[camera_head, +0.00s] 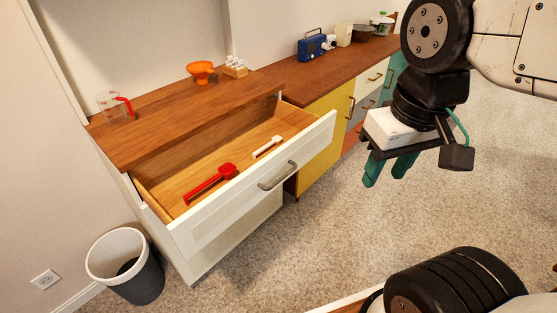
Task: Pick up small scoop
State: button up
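A white drawer (255,195) stands pulled open, with a wooden inside. In it lie two long-handled utensils that look like scoops: a smaller white scoop (267,147) towards the right and a larger red scoop (211,184) nearer the front left. They lie apart from each other. My gripper (388,172) hangs in the air to the right of the drawer, well away from both scoops. Its teal fingers point down and stand apart with nothing visible between them.
On the wooden top (190,110) stand a measuring cup (115,105), an orange funnel-like item (201,72) and a small rack (235,67). A blue radio (311,47) stands further back. A bin (126,264) is at lower left. Carpet (310,235) in front of the drawer is clear.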

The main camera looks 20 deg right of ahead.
aim_at(277, 139)
jog(key=z, duration=0.5)
jog(key=i, duration=1.05)
jog(key=u, duration=0.35)
